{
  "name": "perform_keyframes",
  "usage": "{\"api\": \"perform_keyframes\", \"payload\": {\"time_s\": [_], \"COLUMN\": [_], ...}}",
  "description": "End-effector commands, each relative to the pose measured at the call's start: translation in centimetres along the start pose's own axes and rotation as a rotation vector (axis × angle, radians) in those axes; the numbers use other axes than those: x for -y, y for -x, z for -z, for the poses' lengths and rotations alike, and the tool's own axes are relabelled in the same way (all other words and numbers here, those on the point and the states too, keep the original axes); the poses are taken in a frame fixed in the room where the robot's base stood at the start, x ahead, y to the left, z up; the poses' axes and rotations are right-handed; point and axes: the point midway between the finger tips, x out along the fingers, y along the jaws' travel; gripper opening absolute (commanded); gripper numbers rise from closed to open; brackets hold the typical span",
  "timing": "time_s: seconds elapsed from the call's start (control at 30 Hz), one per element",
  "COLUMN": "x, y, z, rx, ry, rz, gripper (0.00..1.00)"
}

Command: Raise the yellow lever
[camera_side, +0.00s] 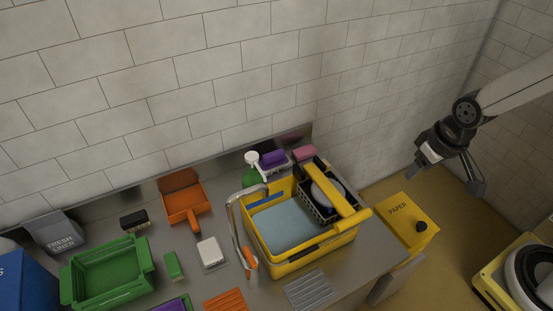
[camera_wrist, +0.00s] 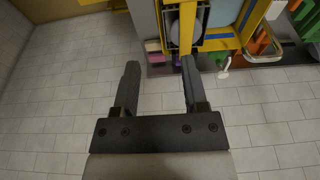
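In the wrist view a yellow bar (camera_wrist: 187,25), apparently the lever, runs down from the top edge, near the right fingertip in the picture. My gripper (camera_side: 448,182) is open and empty, up in the air to the right of the basin and clear of the lever. Its two spread fingers also show in the wrist view (camera_wrist: 160,66), with nothing between them.
A yellow PAPER bin (camera_side: 408,228) stands right of the counter. A curved tap (camera_side: 236,228) rises at the basin's left side. A green crate (camera_side: 108,272), orange scoop (camera_side: 184,203) and green spray bottle (camera_side: 250,175) stand on the counter. A tiled wall (camera_side: 200,70) backs it.

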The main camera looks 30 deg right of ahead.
Motion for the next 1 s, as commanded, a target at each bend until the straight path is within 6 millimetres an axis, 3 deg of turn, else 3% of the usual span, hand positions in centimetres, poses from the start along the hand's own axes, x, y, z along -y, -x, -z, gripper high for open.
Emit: {"api": "perform_keyframes", "payload": {"time_s": [0.27,0.67,1.0], "x": [1.1,3.1,3.7], "y": [-3.0,-10.4,-16.8], "z": [0.8,1.6,0.3], "rx": [-0.016,-0.071,-0.112], "ry": [0.047,0.153,0.253], "rz": [0.018,0.009,-0.055], "gripper": [0.55,0.55,0.55]}}
